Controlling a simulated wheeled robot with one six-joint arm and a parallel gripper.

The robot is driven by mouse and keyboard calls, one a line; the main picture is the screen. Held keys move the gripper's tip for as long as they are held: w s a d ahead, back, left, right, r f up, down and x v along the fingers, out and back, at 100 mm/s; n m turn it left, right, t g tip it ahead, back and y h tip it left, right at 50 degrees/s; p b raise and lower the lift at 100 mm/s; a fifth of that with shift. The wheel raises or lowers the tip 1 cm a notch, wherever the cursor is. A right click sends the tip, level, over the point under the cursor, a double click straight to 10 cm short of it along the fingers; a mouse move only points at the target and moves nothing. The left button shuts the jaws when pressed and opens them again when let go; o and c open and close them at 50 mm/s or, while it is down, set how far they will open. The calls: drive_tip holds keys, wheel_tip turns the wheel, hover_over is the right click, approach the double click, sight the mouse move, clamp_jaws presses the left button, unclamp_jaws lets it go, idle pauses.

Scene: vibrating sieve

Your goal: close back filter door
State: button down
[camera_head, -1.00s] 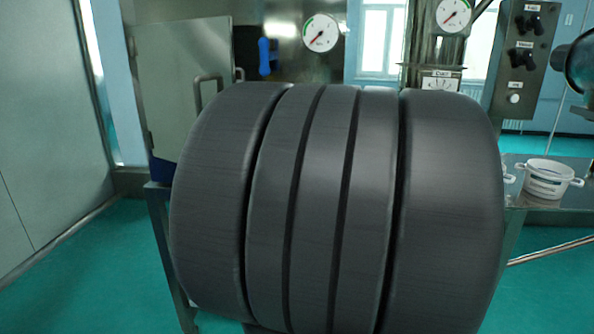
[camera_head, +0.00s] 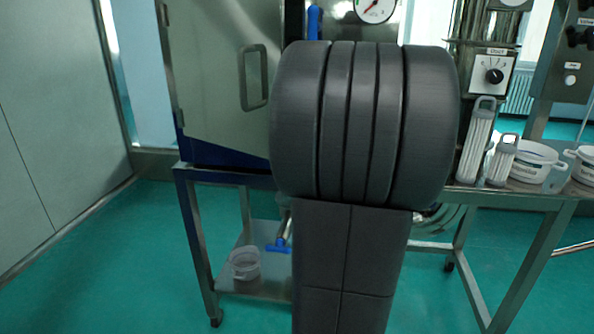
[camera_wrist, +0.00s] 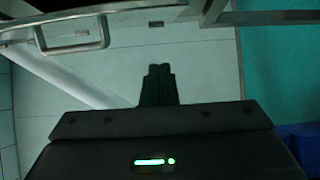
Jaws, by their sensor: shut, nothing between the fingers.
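The filter door is the grey metal panel (camera_head: 215,85) at the left of the machine in the head view, with a loop handle (camera_head: 253,78) near its right edge. It appears to stand open at an angle, with dark blue showing below its slanted lower edge. My arm hides the area to its right. My gripper is hidden behind my arm in the head view. In the wrist view my gripper (camera_wrist: 159,72) is shut and empty. A loop handle (camera_wrist: 75,46) shows at the upper left there, apart from the fingertips.
The machine stands on a metal-legged table (camera_head: 199,240). A white tub (camera_head: 244,264) and a blue-handled valve (camera_head: 279,245) are on or above the lower shelf. White containers (camera_head: 527,162) and grey filter-like pieces (camera_head: 479,142) stand at right. The green floor at left is clear.

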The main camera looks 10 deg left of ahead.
drive_tip(key=w+a+p, duration=0.1)
drive_tip(key=w+a, duration=0.1)
drive_tip(key=w, duration=0.5)
drive_tip(key=shift+a, duration=0.35)
drive_tip(key=shift+w+p, duration=0.15)
drive_tip(key=shift+p, duration=0.15)
